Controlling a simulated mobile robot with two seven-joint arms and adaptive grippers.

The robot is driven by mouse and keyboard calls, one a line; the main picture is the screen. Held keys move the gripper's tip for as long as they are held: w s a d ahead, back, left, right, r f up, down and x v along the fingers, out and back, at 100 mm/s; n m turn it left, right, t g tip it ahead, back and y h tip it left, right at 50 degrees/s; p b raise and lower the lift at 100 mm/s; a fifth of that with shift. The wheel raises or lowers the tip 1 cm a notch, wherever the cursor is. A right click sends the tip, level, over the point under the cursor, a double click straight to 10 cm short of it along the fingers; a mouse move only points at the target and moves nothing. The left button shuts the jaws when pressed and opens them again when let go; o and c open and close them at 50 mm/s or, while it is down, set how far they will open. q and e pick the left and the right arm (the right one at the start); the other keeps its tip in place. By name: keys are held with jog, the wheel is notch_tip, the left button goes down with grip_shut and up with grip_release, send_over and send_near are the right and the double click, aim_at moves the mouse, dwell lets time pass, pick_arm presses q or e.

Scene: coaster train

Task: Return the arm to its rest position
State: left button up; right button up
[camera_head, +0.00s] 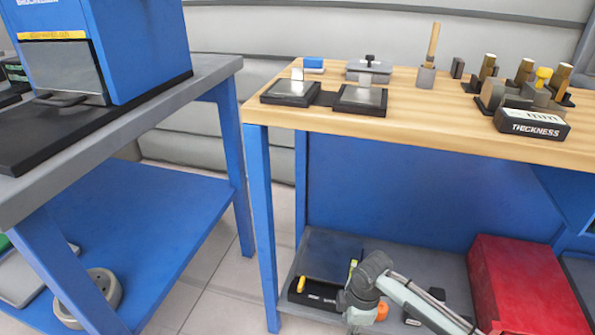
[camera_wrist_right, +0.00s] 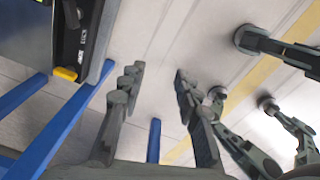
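My right gripper (camera_wrist_right: 159,76) shows in the right wrist view. Its two dark fingers stand well apart with nothing between them. The pale floor shows behind and between the fingers. Blue bench legs (camera_wrist_right: 75,125) are at the left of that view. In the head view a grey jointed arm (camera_head: 408,300) shows at the bottom, overlapping the lower shelf; it looks like mine, but no fingers can be made out on it. My left gripper is in neither view.
A wooden-topped bench (camera_head: 420,125) holds a black THICKNESS box (camera_head: 533,124) and several small parts. A red box (camera_head: 525,285) and a black tray with a yellow part (camera_head: 301,284) are on its lower shelf. A grey-topped bench (camera_head: 215,70) at left bears a blue machine (camera_head: 140,45).

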jog(key=s+a+r+m+t+y, duration=0.1)
jog(key=s+r+m, duration=0.2)
jog(key=s+m, duration=0.25)
jog(key=s+d+r+m+t+h, duration=0.1)
jog(key=s+d+r+m+h, duration=0.1)
jog(key=s+d+r+m, duration=0.45)
jog(key=s+d+r+m+t+h, duration=0.15)
jog(key=s+d+m, duration=0.3)
jog(key=d, duration=0.55)
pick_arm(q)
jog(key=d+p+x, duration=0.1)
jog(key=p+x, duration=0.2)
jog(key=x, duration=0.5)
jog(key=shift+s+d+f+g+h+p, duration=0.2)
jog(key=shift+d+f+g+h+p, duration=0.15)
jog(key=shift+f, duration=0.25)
pick_arm(e)
notch_tip(320, 180, down, 9)
jog(key=w, duration=0.1)
jog(key=shift+a+f+g, duration=0.15)
jog(key=shift+a+g, duration=0.15)
jog(key=shift+g, duration=0.15)
